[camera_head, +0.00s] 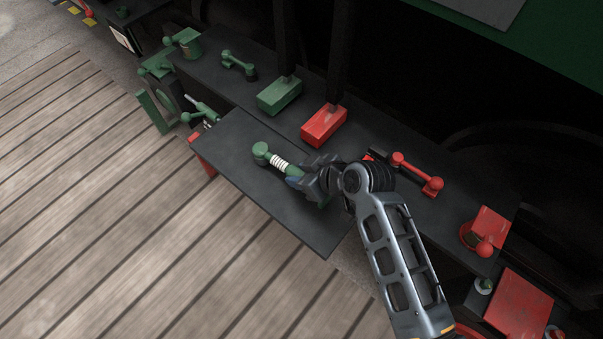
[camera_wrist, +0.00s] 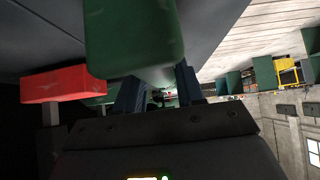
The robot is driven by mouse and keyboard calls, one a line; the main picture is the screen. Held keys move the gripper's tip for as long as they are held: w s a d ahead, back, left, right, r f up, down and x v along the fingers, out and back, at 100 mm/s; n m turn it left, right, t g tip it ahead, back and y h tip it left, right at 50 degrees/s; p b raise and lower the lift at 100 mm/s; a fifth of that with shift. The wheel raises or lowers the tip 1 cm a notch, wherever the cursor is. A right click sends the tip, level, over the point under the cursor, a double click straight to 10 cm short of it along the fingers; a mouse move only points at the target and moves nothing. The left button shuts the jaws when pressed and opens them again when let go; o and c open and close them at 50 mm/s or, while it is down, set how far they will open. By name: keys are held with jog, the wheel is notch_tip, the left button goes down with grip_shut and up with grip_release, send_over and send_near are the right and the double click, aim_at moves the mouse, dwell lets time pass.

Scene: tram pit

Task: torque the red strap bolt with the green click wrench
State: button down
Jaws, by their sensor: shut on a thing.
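The green click wrench (camera_head: 278,162) has a round green head and a pale ringed section. It is above or on the dark tray table in the head view; I cannot tell if it touches. In the wrist view a large green part (camera_wrist: 135,40) fills the space before my gripper (camera_wrist: 158,88). A red bar with rounded ends (camera_head: 417,174) lies on the dark bench right of my gripper. I cannot tell for sure which red part is the strap bolt.
A red block (camera_head: 323,125) and a green block (camera_head: 279,95) stand under dark posts on the bench (camera_head: 222,80). The dark tray table (camera_head: 233,171) juts over the plank floor. Green fittings stand at left, red ones (camera_head: 490,225) at right. The tray's left part is clear.

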jog(key=shift+f, duration=0.4)
jog(key=c, duration=0.7)
grip_release()
jog(key=shift+f, duration=0.15)
